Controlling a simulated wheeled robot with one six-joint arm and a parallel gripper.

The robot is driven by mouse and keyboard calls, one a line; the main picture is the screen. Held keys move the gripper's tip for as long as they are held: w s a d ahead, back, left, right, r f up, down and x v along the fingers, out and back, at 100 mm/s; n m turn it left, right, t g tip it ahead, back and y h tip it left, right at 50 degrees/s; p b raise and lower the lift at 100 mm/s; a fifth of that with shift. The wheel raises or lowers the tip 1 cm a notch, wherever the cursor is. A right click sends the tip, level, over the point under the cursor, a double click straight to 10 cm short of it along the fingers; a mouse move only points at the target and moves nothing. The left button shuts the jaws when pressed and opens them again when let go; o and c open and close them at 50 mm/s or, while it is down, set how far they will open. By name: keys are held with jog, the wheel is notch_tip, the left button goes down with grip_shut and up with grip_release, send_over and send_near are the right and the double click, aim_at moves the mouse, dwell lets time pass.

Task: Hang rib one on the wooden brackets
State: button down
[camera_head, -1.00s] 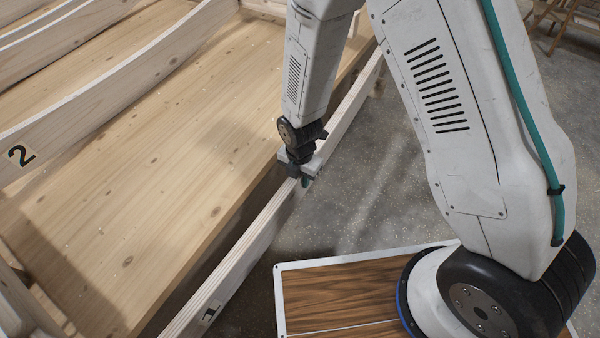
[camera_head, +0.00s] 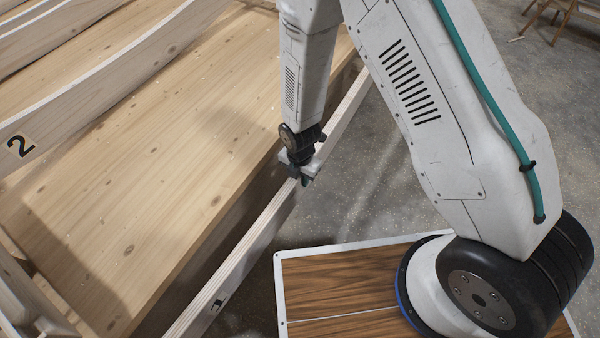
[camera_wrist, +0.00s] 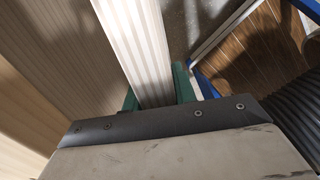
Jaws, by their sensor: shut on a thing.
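Rib one (camera_head: 252,240) is a long pale wooden beam with a black "1" near its lower end. It runs diagonally along the near edge of the wooden floor platform. My gripper (camera_head: 302,178) is shut on the rib around its middle, from above. In the wrist view the rib (camera_wrist: 138,45) stands between the green fingertips (camera_wrist: 157,92) and runs up out of the picture. I cannot make out the wooden brackets for certain.
The wooden platform (camera_head: 140,190) lies left of the rib. A curved rib marked "2" (camera_head: 100,82) stands across it, with more ribs behind. Grey concrete floor (camera_head: 365,190) is open to the right. A wooden stool or trestle (camera_head: 560,18) stands far off at top right.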

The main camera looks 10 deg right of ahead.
aim_at(300, 188)
jog(key=shift+f, duration=1.1)
jog(key=shift+w+f, duration=0.1)
jog(key=shift+f, duration=0.2)
dwell(0.4)
jog(key=shift+f, duration=0.75)
jog(key=shift+f, duration=1.7)
dwell(1.0)
jog(key=c, duration=1)
grip_release()
jog(key=shift+c, duration=0.2)
notch_tip(300, 188, up, 8)
jog(key=shift+f, duration=0.1)
